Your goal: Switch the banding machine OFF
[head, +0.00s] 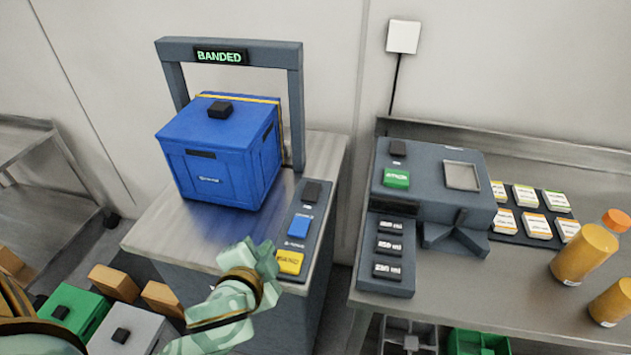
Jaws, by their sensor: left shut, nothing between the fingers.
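The banding machine (173,81) stands at centre left, with a grey arch over a steel top. Its display (220,57) reads "BANDED" in green. A blue crate (215,160) with a yellow band and a black block on its lid sits under the arch. The control panel (283,238) on the right side of the top carries a black switch (312,193), a blue button (299,226) and a yellow button (290,262). My left gripper (262,256) is shut and empty, close beside the yellow button; I cannot tell if it touches. My right gripper is not in view.
At right, a steel bench holds a grey label machine (435,185) with a green button (396,179), several label stacks (537,225) and orange bottles (583,254). Green (72,312) and grey (125,330) crates lie at lower left. A narrow gap separates the machine from the bench.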

